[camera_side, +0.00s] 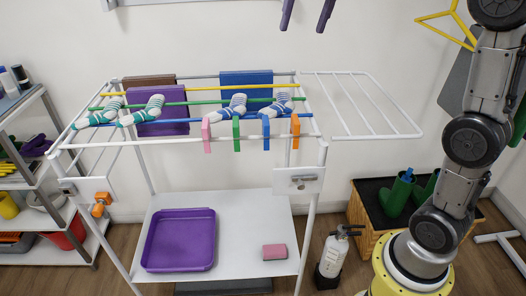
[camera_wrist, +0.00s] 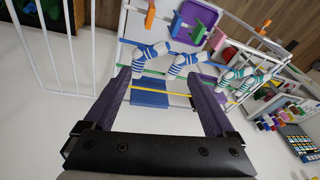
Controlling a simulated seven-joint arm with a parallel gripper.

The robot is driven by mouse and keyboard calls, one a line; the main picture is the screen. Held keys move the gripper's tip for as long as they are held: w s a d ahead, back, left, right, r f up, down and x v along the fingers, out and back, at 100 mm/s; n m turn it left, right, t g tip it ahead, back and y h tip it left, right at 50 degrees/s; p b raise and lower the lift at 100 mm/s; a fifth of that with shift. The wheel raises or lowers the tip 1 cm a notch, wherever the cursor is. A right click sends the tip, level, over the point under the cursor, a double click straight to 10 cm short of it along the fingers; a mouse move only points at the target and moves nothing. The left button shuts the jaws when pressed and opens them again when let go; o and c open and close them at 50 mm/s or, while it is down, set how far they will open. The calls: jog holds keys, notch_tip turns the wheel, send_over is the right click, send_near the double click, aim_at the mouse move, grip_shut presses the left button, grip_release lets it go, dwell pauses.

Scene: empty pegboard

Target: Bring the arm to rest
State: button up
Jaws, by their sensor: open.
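My gripper (camera_wrist: 161,97) shows in the wrist view with its two purple fingers spread wide and nothing between them. In the side view only its purple fingertips (camera_side: 307,14) show at the top edge, above the drying rack. My arm rises at the right of the side view, on its yellow and white base. The gripper is apart from the rack, high near the wall; the wrist view shows the rack and its socks beyond the fingers.
A white drying rack (camera_side: 225,140) holds striped socks (camera_side: 233,106), cloths and coloured clips. A purple tray (camera_side: 180,240) and pink sponge (camera_side: 275,252) lie on its lower shelf. A fire extinguisher (camera_side: 333,255), a wooden crate (camera_side: 372,239) and a yellow hanger (camera_side: 440,17) are near my arm.

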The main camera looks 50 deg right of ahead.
jog(key=s+a+f+n+t, duration=0.1)
jog(key=s+a+f+n, duration=0.15)
jog(key=s, duration=0.45)
jog(key=s+a+f+n+t, duration=0.1)
jog(key=s+a+f, duration=0.2)
jog(key=s, duration=0.5)
jog(key=s+a+f+n, duration=0.1)
jog(key=s+f+n, duration=0.2)
jog(key=f, duration=1.1)
jog(key=s, duration=0.3)
jog(key=shift+f+t, duration=0.2)
jog(key=shift+t, duration=0.1)
jog(key=shift+a, duration=0.1)
